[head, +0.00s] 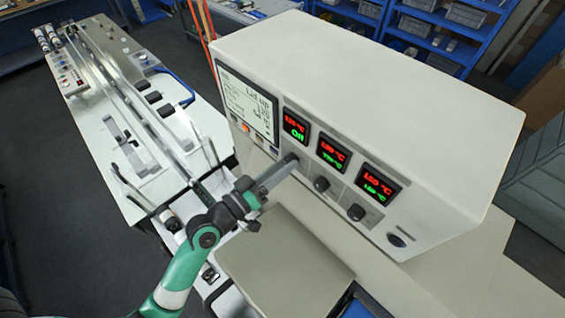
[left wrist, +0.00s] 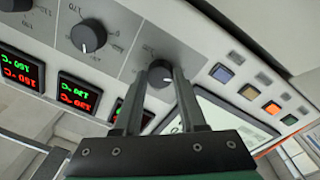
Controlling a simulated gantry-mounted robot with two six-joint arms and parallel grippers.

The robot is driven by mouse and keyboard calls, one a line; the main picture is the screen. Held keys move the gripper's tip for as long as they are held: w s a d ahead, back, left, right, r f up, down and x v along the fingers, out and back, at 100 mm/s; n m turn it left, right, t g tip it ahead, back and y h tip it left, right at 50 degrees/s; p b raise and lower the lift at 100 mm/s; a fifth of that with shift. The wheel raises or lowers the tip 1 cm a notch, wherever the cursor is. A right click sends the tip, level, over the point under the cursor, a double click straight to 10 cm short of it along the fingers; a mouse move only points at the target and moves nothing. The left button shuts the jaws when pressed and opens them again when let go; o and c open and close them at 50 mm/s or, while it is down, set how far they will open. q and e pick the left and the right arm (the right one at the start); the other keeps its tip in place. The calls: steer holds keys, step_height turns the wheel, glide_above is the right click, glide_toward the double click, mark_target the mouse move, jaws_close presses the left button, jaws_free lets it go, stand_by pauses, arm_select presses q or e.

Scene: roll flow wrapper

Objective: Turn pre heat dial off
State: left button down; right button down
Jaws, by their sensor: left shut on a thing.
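The white control box carries a row of three dark dials below red and green displays. I take the leftmost dial in the head view (head: 292,159) as the pre heat dial; its label is not readable. It also shows in the left wrist view (left wrist: 160,74). My left gripper (head: 289,164) is shut on this dial, with its fingers (left wrist: 171,76) around the knob. The display above it (head: 296,127) has a red upper line and a green lower line that seems to read "Off". In the left wrist view the fingers partly hide that display. My right gripper is not in view.
The middle dial (head: 321,184) and the right dial (head: 356,212) sit close by on the same panel. A screen (head: 248,104) with coloured buttons below is at the left. A flat grey cover (head: 285,265) lies below the panel. The conveyor (head: 125,120) runs off to the left.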

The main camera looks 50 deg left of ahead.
arm_select(q)
steer(key=shift+n, duration=0.6)
steer(key=shift+c, duration=2.4)
jaws_free()
steer(key=shift+s, duration=0.1)
steer(key=s+b, duration=0.4)
steer(key=s, duration=0.7)
steer(key=shift+s+d+f, duration=0.2)
steer(key=shift+s+f, duration=0.05)
steer(key=shift+f, duration=0.1)
